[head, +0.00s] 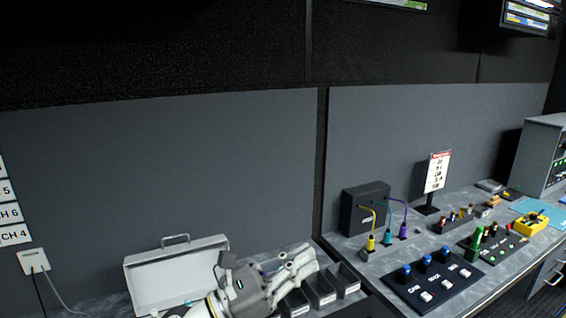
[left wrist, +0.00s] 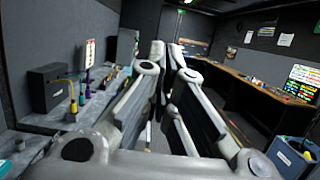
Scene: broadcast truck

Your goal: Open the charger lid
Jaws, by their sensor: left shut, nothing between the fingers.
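The charger is a pale grey case at the bottom of the head view. Its lid (head: 178,268) stands raised and leans back, with a handle (head: 175,240) on its top edge. A small teal item shows low in front of the lid; most of the case's lower part is cut off or hidden by my arm. My left gripper (head: 303,257) is right of the lid, apart from it, with its fingers pointing right. It is shut and empty; its fingers also show close together in the left wrist view (left wrist: 168,52). My right gripper is not in view.
Dark open bins (head: 320,290) sit just below and right of my left gripper. Further right are a black box (head: 362,208), yellow, teal and purple plugs with cables, a sign on a stand (head: 437,172) and a blue-knobbed panel (head: 425,283). A wall stands close behind.

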